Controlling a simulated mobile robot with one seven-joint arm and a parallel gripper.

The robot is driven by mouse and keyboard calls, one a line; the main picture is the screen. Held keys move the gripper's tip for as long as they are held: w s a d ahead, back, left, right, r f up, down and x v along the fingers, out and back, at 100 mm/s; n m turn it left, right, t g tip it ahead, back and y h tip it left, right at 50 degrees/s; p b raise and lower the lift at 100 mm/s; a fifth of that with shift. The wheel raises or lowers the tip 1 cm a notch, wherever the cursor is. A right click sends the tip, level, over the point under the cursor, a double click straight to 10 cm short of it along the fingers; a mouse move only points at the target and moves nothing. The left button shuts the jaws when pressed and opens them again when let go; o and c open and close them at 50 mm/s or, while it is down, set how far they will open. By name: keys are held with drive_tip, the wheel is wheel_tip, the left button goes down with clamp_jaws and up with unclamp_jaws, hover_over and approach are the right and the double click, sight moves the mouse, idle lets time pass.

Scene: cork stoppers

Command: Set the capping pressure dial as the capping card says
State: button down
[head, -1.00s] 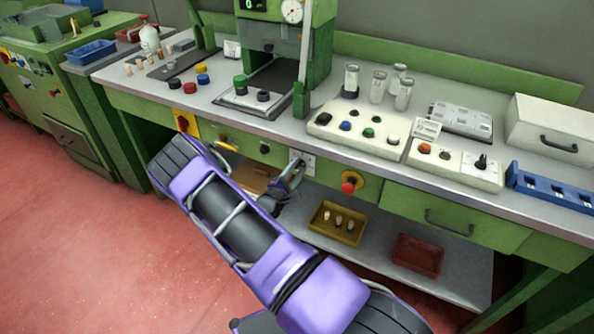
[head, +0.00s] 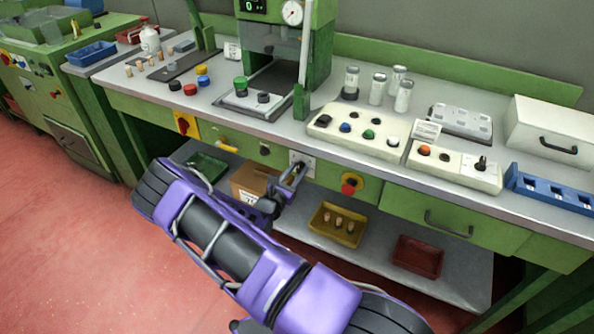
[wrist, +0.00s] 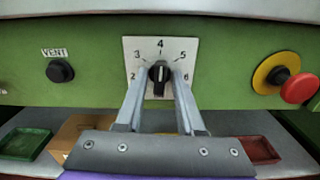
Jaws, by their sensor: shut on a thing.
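The dial is a black knob (wrist: 160,77) on a white plate numbered 2 to 6, on the green front panel in the wrist view. Its pale mark points up, about at the 4. My gripper (wrist: 159,76) has its two fingers shut on the knob from both sides. In the head view the dial plate (head: 308,163) is partly covered by my gripper (head: 298,171). A small white card (head: 232,51) stands left of the press, and another card (head: 427,130) stands by the control boxes. The writing on both is too small to read.
A red mushroom button (wrist: 299,88) on a yellow ring is right of the dial. A black VENT knob (wrist: 60,71) is to its left. Below, a shelf holds a green tray (head: 208,166), a cardboard box (head: 250,178), a yellow tray (head: 336,237) of corks and a red tray (head: 418,256).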

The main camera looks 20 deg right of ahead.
drive_tip(key=n, duration=0.5)
drive_tip(key=shift+n, duration=0.3)
drive_tip(key=n, duration=0.4)
drive_tip(key=shift+n+p, duration=0.3)
drive_tip(key=shift+n, duration=0.1)
drive_tip(key=c, duration=0.8)
unclamp_jaws()
drive_tip(key=shift+c, duration=0.2)
drive_tip(key=v, duration=1.7)
drive_tip(key=shift+s+a+p, duration=0.2)
drive_tip(key=shift+p, duration=0.1)
